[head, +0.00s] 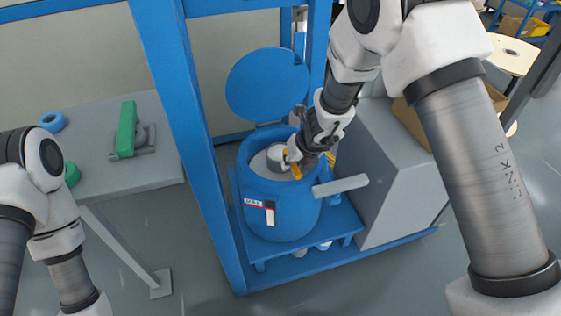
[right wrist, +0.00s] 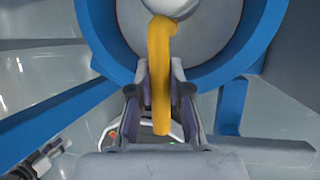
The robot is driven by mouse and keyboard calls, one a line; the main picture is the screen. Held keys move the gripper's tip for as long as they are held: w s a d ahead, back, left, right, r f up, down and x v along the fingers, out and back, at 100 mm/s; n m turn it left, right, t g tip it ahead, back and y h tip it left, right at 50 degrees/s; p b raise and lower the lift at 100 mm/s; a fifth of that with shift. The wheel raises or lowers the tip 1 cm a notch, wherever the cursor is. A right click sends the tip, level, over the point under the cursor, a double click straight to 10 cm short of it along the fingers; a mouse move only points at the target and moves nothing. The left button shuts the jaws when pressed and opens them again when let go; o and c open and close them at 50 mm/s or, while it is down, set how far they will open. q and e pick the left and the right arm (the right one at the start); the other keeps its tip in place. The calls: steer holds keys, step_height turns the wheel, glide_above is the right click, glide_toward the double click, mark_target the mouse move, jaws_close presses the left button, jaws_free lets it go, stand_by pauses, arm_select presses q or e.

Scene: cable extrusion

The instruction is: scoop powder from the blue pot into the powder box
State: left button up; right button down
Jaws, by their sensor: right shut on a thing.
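The blue pot (head: 278,215) stands on a blue platform with its round lid (head: 268,84) raised open behind it. Pale powder (head: 262,163) shows inside the pot. My right gripper (head: 296,160) is at the pot's mouth, shut on the yellow handle of a scoop (head: 279,156). In the right wrist view the yellow handle (right wrist: 161,80) lies between the fingers (right wrist: 160,85), and the scoop's pale bowl is over the pot's inside. Whether the bowl touches the powder cannot be told. My left gripper is out of view; only my left arm shows. I cannot identify the powder box.
A blue frame post (head: 188,140) rises just left of the pot. A grey cabinet (head: 385,180) stands close on the right. A grey table (head: 95,165) at left holds a green fixture (head: 127,130) and a blue ring (head: 53,122).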

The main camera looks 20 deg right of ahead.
step_height(320, 180, up, 12)
steer(key=p, duration=1)
steer(key=shift+p, duration=0.35)
steer(key=shift+f, duration=0.1)
steer(key=shift+d, duration=0.1)
